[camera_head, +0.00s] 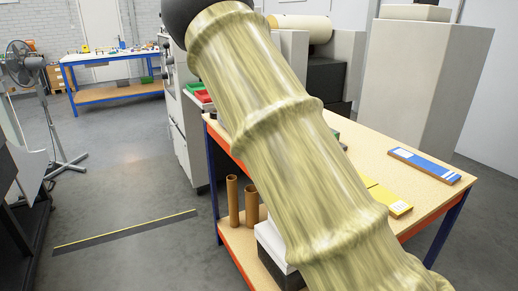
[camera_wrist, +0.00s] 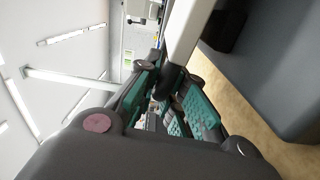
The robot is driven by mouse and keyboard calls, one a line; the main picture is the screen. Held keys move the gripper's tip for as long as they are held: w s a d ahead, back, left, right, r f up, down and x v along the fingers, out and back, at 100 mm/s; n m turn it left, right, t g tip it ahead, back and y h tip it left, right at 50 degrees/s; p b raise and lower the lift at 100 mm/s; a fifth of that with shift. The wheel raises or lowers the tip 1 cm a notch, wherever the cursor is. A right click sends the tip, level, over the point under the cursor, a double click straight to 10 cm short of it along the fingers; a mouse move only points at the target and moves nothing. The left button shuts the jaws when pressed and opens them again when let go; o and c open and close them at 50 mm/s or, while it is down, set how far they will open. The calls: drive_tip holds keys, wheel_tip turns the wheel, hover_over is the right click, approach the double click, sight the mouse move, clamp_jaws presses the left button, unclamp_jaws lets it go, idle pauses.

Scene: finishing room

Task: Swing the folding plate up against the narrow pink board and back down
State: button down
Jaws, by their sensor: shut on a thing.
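In the head view, my sleeved arm crosses the picture from top to bottom right and hides the gripper and the middle of the workbench. I cannot make out the narrow pink board in either view, nor the plate's angle to it.
The workbench (camera_head: 437,193) has a blue flat item (camera_head: 424,166) and a yellow one (camera_head: 394,203) on its right part. Brown tubes (camera_head: 233,203) stand on its lower shelf. A fan (camera_head: 42,100) stands at left. The floor (camera_head: 120,190) between is open, with a yellow-edged strip (camera_head: 125,232).

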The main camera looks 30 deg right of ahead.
drive_tip(key=shift+s+d, duration=0.1)
drive_tip(key=shift+s, duration=0.05)
drive_tip(key=c, duration=1.6)
unclamp_jaws()
drive_tip(key=shift+o, duration=0.5)
drive_tip(key=shift+s, duration=0.1)
drive_tip(key=s, duration=1.2)
drive_tip(key=shift+a, duration=0.3)
